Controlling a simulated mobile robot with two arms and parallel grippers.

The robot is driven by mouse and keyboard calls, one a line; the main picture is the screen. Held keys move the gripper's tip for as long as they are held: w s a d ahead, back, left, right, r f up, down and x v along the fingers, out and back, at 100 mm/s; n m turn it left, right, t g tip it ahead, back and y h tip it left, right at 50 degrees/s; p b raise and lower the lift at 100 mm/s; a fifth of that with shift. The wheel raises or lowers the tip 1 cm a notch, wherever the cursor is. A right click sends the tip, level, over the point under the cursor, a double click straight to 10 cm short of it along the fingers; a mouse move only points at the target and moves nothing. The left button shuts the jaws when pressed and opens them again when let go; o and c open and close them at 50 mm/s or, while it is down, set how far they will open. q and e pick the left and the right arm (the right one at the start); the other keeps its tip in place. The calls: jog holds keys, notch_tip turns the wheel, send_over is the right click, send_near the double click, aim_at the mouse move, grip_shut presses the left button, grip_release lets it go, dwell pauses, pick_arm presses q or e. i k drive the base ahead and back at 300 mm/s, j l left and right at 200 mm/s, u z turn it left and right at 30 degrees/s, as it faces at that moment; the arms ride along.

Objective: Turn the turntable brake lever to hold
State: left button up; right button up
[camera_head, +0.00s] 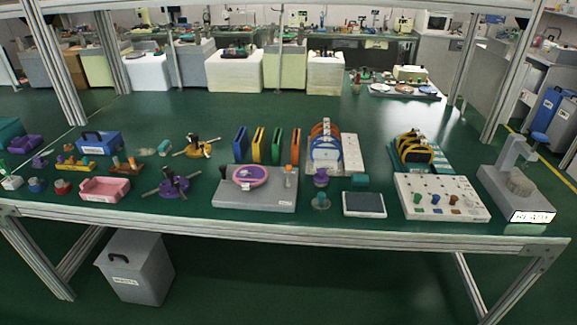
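A grey block-like base (250,202) stands near the front middle of the workbench. A round purple and pink disc (249,177) sits on its left part, and I take this to be the turntable. A small upright orange-tan piece (289,178) stands at the base's right end; it may be the brake lever, but it is too small to tell which way it is set. A small label is on the base's front face, too small to read. Neither of my grippers is in view.
A white panel (470,208) with coloured knobs and a dark-screened tablet (364,211) are to the right. Coloured upright plates (276,146) stand behind the base. Purple tools (174,183) and a pink tray (105,197) lie left. A grey bin (135,274) is under the bench.

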aim_at(288, 168)
jog(key=i+l, duration=0.1)
jog(key=i, duration=0.3)
jog(key=i+l, duration=0.15)
jog(key=i, duration=0.2)
jog(key=i+l, duration=0.1)
jog(key=i, duration=0.3)
jog(key=u, duration=0.05)
